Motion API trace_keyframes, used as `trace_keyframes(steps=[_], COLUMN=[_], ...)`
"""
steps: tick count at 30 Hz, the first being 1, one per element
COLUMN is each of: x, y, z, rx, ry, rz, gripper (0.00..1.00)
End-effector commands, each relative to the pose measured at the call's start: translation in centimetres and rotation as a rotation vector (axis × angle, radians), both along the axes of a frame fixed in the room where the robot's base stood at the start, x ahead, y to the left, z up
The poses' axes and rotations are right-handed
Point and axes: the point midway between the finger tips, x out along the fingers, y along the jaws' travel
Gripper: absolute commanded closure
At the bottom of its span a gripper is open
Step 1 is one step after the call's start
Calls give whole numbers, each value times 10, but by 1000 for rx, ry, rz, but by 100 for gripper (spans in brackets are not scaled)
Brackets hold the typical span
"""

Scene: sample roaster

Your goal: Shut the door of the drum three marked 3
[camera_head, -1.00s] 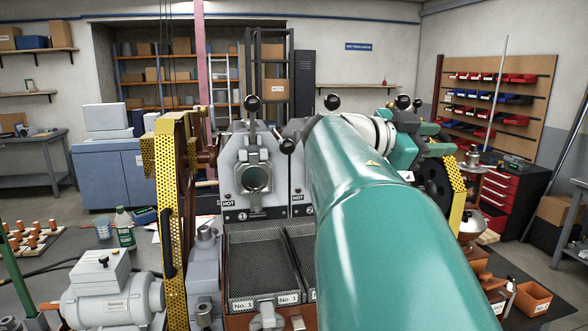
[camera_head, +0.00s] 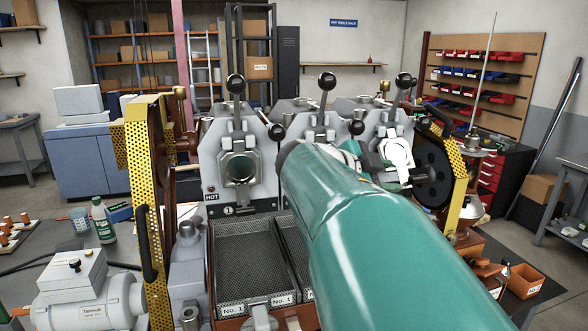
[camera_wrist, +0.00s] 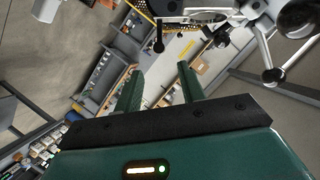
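Drum three is the rightmost grey drum front (camera_head: 390,135) in the head view, partly behind my arm. Its number is not readable. A bright pale round area (camera_head: 397,152) shows on its front, with a dark-tipped part at its lower right; I cannot tell how far its door stands open. My teal arm covers the lower middle of that view and hides drum two's lower front. In the wrist view my gripper (camera_wrist: 158,75) has its two green fingers apart, with nothing between them. Metal parts with black ball knobs (camera_wrist: 272,75) lie beyond and right of the fingers, apart from them.
Drum one (camera_head: 240,170), marked 1, stands left with its round window. Black-knobbed levers (camera_head: 327,82) rise above the drums. Mesh cooling trays (camera_head: 250,255) lie below. Yellow perforated guards (camera_head: 145,200) flank the machine; a black wheel (camera_head: 434,180) is beside drum three.

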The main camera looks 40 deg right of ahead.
Motion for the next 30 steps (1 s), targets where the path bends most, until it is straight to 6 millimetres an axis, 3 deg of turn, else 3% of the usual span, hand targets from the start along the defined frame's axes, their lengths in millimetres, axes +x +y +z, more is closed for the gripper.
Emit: trace_keyframes(steps=[18,24,30], x=[-22,-25,-25], y=[-107,-121,-121], z=[-34,-38,-38], rx=[1,0,0], ry=[3,2,2], rz=[-3,-4,-2], gripper=[60,60,60])
